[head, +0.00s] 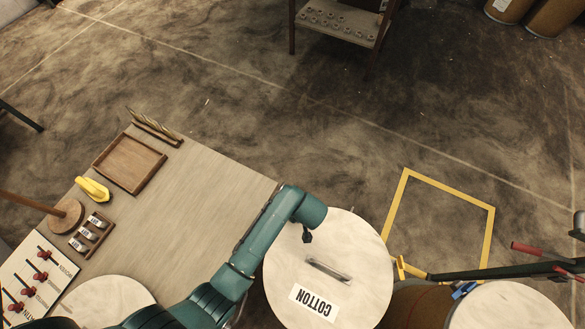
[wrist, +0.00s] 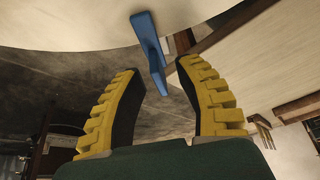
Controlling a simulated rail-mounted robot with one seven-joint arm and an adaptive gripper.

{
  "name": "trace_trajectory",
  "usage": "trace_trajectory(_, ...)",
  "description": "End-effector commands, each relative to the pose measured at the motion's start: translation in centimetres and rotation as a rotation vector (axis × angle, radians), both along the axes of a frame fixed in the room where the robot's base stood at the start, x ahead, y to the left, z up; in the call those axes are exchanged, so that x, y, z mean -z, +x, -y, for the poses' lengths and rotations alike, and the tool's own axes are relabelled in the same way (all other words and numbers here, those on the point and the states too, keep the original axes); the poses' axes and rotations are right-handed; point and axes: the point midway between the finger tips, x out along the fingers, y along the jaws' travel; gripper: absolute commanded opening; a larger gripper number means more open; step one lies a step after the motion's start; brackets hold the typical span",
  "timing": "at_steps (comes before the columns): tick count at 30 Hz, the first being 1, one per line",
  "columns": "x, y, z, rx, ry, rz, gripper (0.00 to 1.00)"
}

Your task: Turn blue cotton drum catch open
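The cotton drum's round pale lid (head: 355,250) has a "COTTON" label and a slot-like handle in the head view. Its pale surface (wrist: 70,22) fills the upper left of the wrist view. A blue catch (wrist: 149,38) hangs at the edge of that surface, its lower end in the gap between my fingertips. My gripper (wrist: 158,75) is open, with a yellow ribbed finger on each side of the catch. I cannot tell whether either finger touches it. In the head view my teal arm reaches to the lid's left edge, and the fingers and this catch are hidden.
A worktable (head: 205,185) at left holds a wooden tray (head: 130,162), a yellow tool (head: 92,189) and small labelled items. Another drum (head: 510,305) with a blue catch (head: 464,290) stands at lower right. A yellow floor frame (head: 450,188) lies behind it. The floor beyond is mostly clear.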

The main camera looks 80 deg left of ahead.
Motion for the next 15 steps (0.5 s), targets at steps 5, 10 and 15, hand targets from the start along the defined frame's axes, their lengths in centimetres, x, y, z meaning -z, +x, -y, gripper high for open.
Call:
trace_trajectory(5,-0.02,0.01,-0.03,0.0,0.0,0.0,0.35)
trace_trajectory(10,-0.03,0.01,-0.01,0.0,0.0,0.0,0.14)
trace_trajectory(15,-0.03,0.01,-0.01,0.0,0.0,0.0,0.0)
